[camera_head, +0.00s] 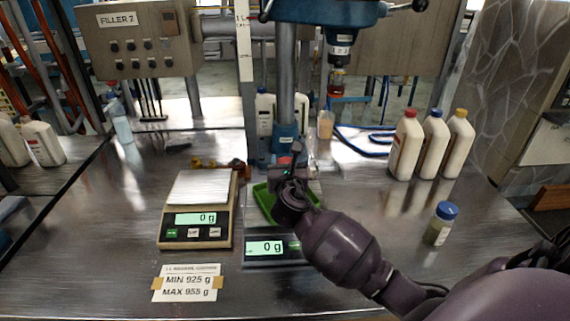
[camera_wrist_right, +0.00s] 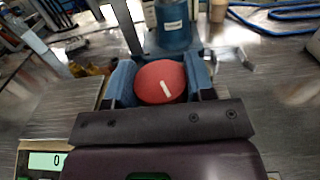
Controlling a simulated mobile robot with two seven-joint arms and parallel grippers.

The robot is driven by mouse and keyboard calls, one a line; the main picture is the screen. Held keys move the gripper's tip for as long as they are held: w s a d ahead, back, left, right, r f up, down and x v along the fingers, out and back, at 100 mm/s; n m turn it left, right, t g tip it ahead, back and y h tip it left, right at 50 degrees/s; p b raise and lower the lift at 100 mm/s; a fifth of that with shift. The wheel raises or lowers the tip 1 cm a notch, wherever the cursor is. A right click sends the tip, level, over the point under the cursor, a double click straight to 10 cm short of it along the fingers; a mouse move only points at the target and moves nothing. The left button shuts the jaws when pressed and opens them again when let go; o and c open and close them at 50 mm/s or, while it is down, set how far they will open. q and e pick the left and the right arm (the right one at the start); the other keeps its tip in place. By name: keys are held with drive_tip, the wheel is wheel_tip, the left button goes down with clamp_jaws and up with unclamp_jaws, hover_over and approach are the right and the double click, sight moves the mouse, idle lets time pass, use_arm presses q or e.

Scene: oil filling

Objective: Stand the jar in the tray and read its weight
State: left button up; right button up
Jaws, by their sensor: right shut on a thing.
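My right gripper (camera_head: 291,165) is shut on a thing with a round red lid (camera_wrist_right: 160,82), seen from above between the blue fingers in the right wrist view. Its body is hidden under the lid, and the gripper hides most of it in the head view. The gripper is over or just behind the green tray (camera_head: 262,199) on the right-hand scale; I cannot tell whether the held thing touches the tray. That scale's display (camera_head: 265,247) reads 0 g. A jar with a blue lid (camera_head: 441,224) stands at the right. My left gripper is not in view.
A second scale (camera_head: 198,220) with a bare plate reads 0 g at the left. A label (camera_head: 187,283) says MIN 925 g, MAX 955 g. Several white bottles (camera_head: 431,146) stand back right. The filler column (camera_head: 286,90) rises behind the tray. The right front table is mostly clear.

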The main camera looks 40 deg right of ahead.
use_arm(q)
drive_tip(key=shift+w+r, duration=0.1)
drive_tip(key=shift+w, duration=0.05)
use_arm(e)
drive_tip(key=o, duration=0.8)
drive_tip(key=shift+f, duration=0.1)
drive_tip(key=o, duration=0.5)
drive_tip(key=shift+c, duration=0.2)
drive_tip(key=shift+r, duration=0.2)
use_arm(q)
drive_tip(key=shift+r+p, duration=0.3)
drive_tip(key=shift+p, duration=0.2)
use_arm(e)
drive_tip(key=v, duration=1.2)
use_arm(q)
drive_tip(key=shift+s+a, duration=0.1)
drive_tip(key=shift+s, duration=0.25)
use_arm(e)
drive_tip(key=shift+a+f, duration=0.1)
